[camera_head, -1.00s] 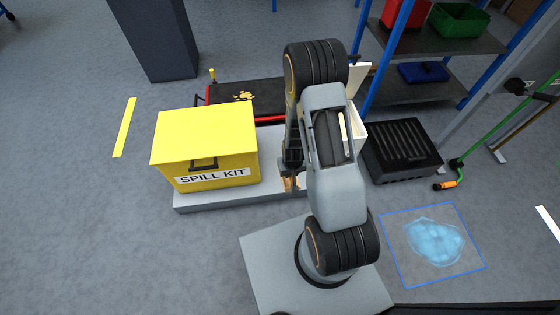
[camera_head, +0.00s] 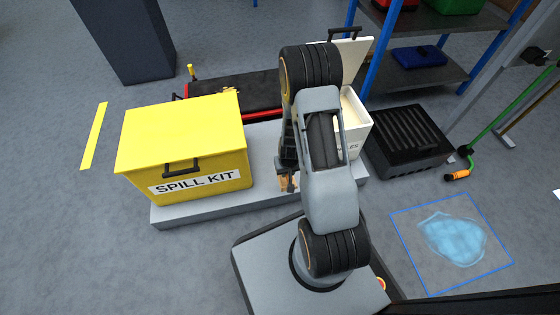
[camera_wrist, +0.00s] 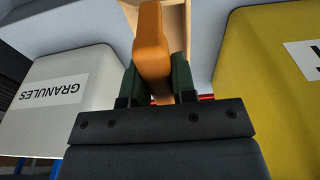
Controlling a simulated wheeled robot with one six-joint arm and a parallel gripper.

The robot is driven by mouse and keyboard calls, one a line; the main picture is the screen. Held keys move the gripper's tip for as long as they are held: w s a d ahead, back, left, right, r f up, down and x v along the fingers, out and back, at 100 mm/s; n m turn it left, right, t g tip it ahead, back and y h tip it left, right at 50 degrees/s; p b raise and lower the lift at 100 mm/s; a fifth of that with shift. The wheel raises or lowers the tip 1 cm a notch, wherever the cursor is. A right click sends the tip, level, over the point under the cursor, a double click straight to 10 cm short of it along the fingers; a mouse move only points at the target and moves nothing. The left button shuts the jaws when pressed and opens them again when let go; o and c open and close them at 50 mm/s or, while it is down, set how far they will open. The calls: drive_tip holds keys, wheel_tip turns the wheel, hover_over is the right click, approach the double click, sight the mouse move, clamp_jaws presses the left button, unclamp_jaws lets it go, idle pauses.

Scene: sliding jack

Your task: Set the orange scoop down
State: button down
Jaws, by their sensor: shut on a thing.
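In the wrist view my gripper (camera_wrist: 156,78) is shut on the orange scoop (camera_wrist: 152,35), with a dark finger on each side of it. The scoop's far end runs toward the top of the picture, over or beside an open, light wooden box (camera_wrist: 185,18); I cannot tell if they touch. In the head view my arm hides most of the gripper. A small orange-brown patch (camera_head: 288,182) shows beside the arm, above the grey platform; I cannot tell if it is the scoop or the box.
The yellow spill kit box (camera_head: 190,140) stands on the grey platform (camera_head: 200,213), left of my arm. A white granules bin (camera_head: 355,122) with a raised lid stands right of it. A black slatted box (camera_head: 408,143), shelving (camera_head: 435,70) and a blue-outlined puddle (camera_head: 452,238) lie farther right.

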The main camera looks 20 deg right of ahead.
drive_tip(key=w+p, duration=0.3)
drive_tip(key=w+d+f+p, duration=0.1)
drive_tip(key=shift+w, duration=0.15)
drive_tip(key=shift+w+d+f+b, duration=0.2)
drive_tip(key=shift+w+f+b, duration=0.7)
drive_tip(key=shift+f, duration=0.8)
drive_tip(key=shift+w+d+f+b, duration=0.25)
drive_tip(key=shift+w+f+b, duration=0.6)
drive_tip(key=shift+f, duration=0.85)
drive_tip(key=shift+w+d+f+b, duration=0.2)
drive_tip(key=shift+w+f+b, duration=0.7)
drive_tip(key=shift+f, duration=0.8)
drive_tip(key=shift+w, duration=0.1)
drive_tip(key=shift+f, duration=0.2)
drive_tip(key=c, duration=0.9)
unclamp_jaws()
drive_tip(key=shift+r, duration=0.15)
